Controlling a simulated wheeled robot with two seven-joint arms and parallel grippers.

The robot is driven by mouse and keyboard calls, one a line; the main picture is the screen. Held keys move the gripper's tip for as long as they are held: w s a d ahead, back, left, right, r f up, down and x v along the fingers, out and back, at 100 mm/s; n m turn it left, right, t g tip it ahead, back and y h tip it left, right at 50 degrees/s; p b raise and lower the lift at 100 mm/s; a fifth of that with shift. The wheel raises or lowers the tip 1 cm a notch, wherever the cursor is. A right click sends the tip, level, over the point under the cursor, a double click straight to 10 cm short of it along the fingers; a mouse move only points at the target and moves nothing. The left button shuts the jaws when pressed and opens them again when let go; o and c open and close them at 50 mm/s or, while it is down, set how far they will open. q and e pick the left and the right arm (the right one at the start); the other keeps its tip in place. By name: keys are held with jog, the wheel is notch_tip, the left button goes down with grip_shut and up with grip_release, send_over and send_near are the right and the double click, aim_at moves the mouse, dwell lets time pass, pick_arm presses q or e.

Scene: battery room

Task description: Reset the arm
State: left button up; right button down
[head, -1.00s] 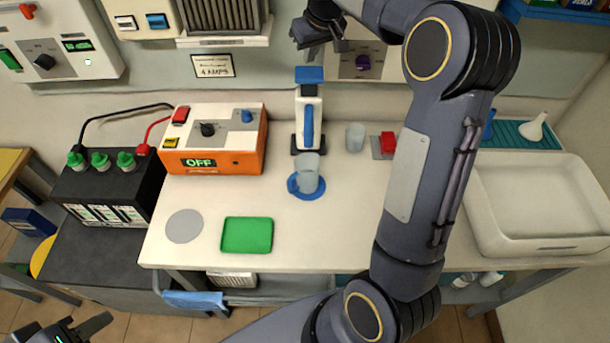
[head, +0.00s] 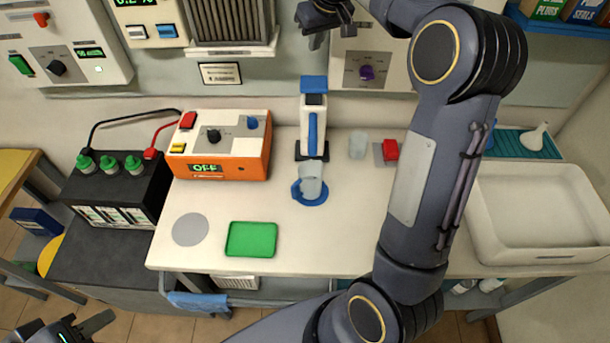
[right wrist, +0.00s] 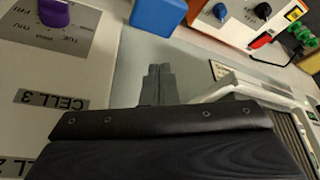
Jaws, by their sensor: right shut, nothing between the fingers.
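My right arm reaches up across the right of the head view. Its gripper (head: 318,32) is near the top, in front of the wall panels and above the blue-topped dispenser (head: 314,85). In the right wrist view its fingers (right wrist: 158,82) are together with nothing between them, in front of the grey wall. Part of my left gripper (head: 92,326) shows at the bottom left of the head view, below and in front of the bench. It is cut off by the frame edge, and its opening is unclear.
The white bench (head: 340,245) holds an orange charger (head: 228,165) showing OFF, a clear cup (head: 311,182) on a blue coaster, a green tray (head: 251,239) and a white basin (head: 540,245). A purple-knob panel (head: 385,75) is near the right gripper. A black battery (head: 115,190) stands left.

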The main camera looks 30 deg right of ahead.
jog(key=shift+s, duration=0.1)
jog(key=s+a+f+y+b, duration=0.1)
jog(key=s+a, duration=0.3)
jog(key=s, duration=0.5)
jog(key=s+a+f+y+b, duration=0.2)
jog(key=s+a, duration=0.1)
jog(key=s, duration=0.6)
jog(key=s+a+f, duration=0.5)
jog(key=s, duration=0.3)
jog(key=s+a+f+m+t+y+b, duration=0.1)
jog(key=s+a+f, duration=0.3)
jog(key=s+f, duration=0.2)
jog(key=shift+s+a+f+m, duration=0.15)
jog(key=shift+s+a+m, duration=0.2)
jog(key=shift+s, duration=0.5)
